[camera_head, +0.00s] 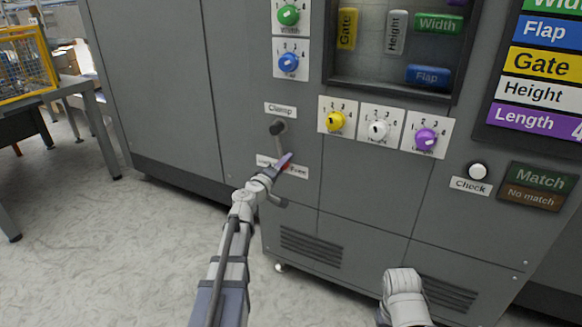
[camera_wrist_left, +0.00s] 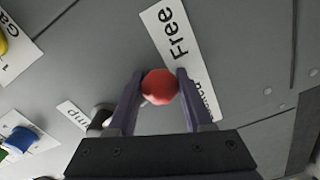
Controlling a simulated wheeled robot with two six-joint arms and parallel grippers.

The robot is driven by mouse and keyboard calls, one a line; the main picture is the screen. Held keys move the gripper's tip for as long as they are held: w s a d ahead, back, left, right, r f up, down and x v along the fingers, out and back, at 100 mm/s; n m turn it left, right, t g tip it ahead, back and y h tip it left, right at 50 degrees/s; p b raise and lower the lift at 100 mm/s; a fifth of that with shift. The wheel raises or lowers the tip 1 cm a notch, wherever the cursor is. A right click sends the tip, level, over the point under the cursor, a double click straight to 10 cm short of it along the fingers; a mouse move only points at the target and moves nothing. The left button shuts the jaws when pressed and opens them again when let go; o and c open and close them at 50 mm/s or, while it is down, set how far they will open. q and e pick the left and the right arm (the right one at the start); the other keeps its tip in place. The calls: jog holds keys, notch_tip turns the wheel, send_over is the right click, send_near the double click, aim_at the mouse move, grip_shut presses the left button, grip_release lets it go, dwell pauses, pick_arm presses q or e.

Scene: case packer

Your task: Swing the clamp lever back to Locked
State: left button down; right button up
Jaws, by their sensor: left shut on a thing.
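The clamp lever (camera_head: 281,145) hangs from a dark pivot (camera_head: 277,128) below the Clamp label on the grey cabinet. It points down and leans slightly right, its lower end over the Locked/Free plate (camera_head: 299,171), close to the word Free. My right gripper is not in view.
Yellow, white and purple dials (camera_head: 426,139) are right of the lever; green and blue dials (camera_head: 288,63) are above it. A Check button (camera_head: 477,171) and Match panel are farther right. The floor (camera_head: 110,250) at left is clear; a table with a yellow-framed cage stands beyond.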

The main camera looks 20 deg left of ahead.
pick_arm(q)
jog(key=a+m, duration=0.1)
jog(key=a, duration=0.1)
jog(key=a+m, duration=0.4)
jog(key=shift+w+a+r, duration=0.2)
jog(key=shift+w+a, duration=0.05)
jog(key=shift+w, duration=0.15)
jog(key=shift+a+r+m+p, duration=0.3)
jog(key=shift+a+m, duration=0.25)
jog(key=shift+m, duration=0.15)
jog(key=shift+a+r+m+p, duration=0.2)
jog(key=shift+a+m+p, duration=0.15)
jog(key=shift+a+m, duration=0.25)
jog(key=shift+a+r+m+p, duration=0.3)
jog(key=shift+a+m, duration=0.15)
jog(key=shift+m, duration=0.35)
jog(key=shift+w+f, duration=0.1)
jog(key=shift+c, duration=1.5)
grip_release()
jog(key=shift+d, duration=0.1)
send_near(264, 148)
jog(key=shift+s, duration=0.55)
